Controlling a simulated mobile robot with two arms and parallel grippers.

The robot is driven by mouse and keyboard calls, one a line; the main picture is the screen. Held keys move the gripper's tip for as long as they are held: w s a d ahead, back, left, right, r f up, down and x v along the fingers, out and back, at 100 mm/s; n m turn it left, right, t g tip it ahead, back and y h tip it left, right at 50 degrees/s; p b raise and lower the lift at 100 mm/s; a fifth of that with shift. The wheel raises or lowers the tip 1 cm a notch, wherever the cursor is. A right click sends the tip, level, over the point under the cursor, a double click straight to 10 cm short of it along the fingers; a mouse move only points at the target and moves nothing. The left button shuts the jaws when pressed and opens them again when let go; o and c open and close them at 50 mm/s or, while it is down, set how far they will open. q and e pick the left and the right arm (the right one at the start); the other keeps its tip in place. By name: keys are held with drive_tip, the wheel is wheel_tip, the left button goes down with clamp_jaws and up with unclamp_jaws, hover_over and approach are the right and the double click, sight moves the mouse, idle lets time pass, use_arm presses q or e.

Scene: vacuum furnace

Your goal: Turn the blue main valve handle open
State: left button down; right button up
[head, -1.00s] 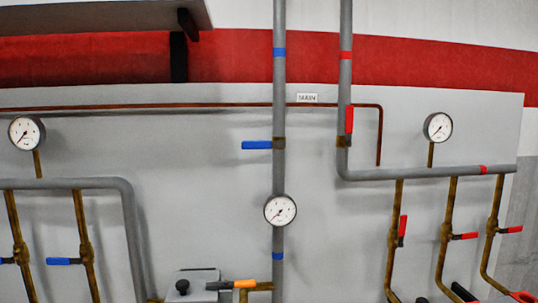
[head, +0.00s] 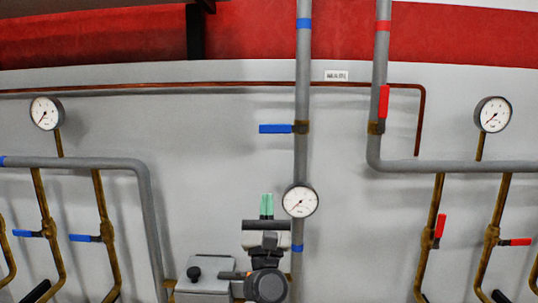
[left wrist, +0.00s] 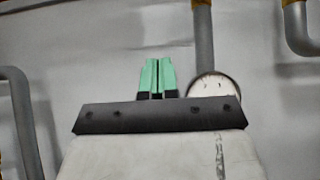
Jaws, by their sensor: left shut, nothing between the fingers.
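The blue main valve handle (head: 276,129) points left, level, from its brass valve on the upright grey pipe (head: 302,90) in the middle of the head view. A "MAIN" label (head: 336,76) is on the panel just right of that pipe. My left gripper (head: 267,206), with green fingertips, is shut and empty below the handle, left of the middle gauge (head: 300,200). It is apart from the handle. In the left wrist view the green fingers (left wrist: 157,77) are close together; the handle is not in that view. My right gripper is not in view.
A red handle (head: 384,101) stands upright on the pipe to the right. Gauges hang at left (head: 46,113) and right (head: 493,114). Smaller blue and red handles sit on lower brass pipes. A grey box (head: 205,276) is at the bottom. The panel left of the blue handle is clear.

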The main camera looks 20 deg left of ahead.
sight(283, 129)
use_arm(q)
drive_tip(key=s+r+p+x, duration=0.2)
drive_tip(key=p+x, duration=0.5)
drive_tip(key=x, duration=0.5)
drive_tip(key=shift+w+d+r, duration=0.2)
drive_tip(key=shift+w+r, duration=0.05)
drive_tip(key=shift+w, duration=0.1)
